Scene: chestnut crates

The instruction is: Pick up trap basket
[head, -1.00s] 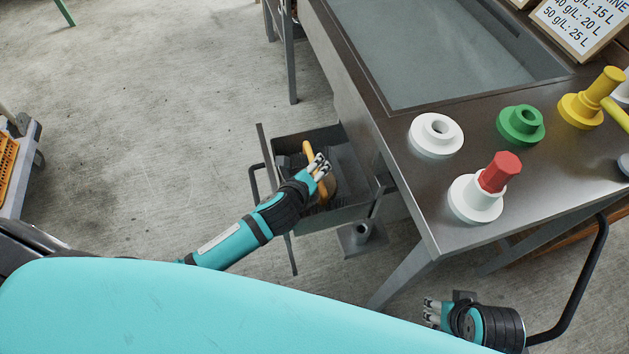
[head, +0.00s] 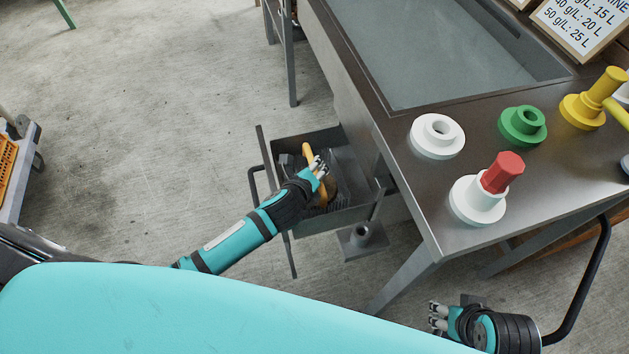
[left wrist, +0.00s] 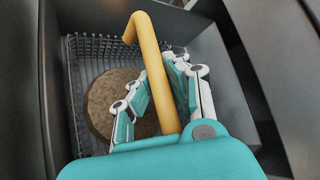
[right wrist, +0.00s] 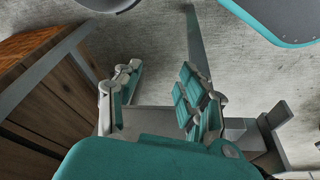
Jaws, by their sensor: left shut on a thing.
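The trap basket is a dark wire mesh basket (left wrist: 88,50) with a yellow-orange hooked handle (left wrist: 150,65). It sits within the open grey drawer (head: 345,217) under the table, and a round brown piece (left wrist: 105,110) shows in it. My left gripper (head: 319,167) reaches down into the drawer and is shut on the handle, whose bent top rises past the fingers. The fingers hide part of the basket, and I cannot tell whether its bottom touches the drawer. My right gripper (right wrist: 160,80) is open and empty, beside the table's near leg.
The metal table (head: 400,175) with a sunken basin (head: 440,45) stands right of the drawer. White (head: 437,150), green (head: 522,137), red-and-white and yellow fittings stand on it. A black curved bar (head: 590,275) is near my right gripper.

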